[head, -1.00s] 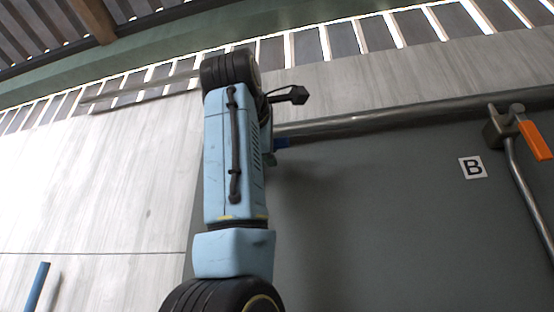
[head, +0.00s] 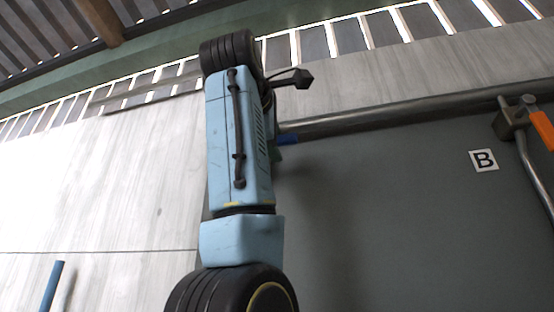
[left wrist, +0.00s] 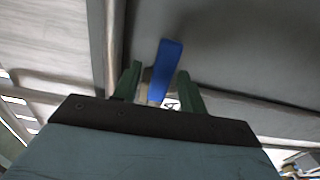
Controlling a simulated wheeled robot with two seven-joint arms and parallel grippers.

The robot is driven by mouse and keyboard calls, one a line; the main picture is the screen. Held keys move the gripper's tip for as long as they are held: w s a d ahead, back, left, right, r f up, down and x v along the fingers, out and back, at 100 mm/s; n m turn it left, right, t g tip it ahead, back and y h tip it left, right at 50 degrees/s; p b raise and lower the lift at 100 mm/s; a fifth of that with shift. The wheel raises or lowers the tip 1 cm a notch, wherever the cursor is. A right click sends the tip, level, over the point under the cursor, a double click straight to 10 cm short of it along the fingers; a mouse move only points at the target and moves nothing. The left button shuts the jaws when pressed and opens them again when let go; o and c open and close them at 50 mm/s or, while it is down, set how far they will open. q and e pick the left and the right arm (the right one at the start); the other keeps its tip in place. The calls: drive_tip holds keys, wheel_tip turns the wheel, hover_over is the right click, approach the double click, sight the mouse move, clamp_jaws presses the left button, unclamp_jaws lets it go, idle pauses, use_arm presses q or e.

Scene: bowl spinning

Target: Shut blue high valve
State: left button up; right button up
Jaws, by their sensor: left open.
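The blue valve handle (left wrist: 165,62) shows in the left wrist view as a flat blue lever standing out from the grey panel. My left gripper (left wrist: 157,80) is open, with one green finger on each side of the handle. I cannot tell whether either finger touches it. My right gripper is not in view.
A metal pipe (head: 400,115) runs along the top of the grey panel (head: 390,220). An orange-handled valve (head: 541,128) is at the right edge, near a "B" label (head: 484,160). A blue bar (head: 52,285) shows at the lower left.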

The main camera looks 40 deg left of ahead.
use_arm(q)
drive_tip(key=b+v, duration=0.2)
drive_tip(key=v, duration=0.9)
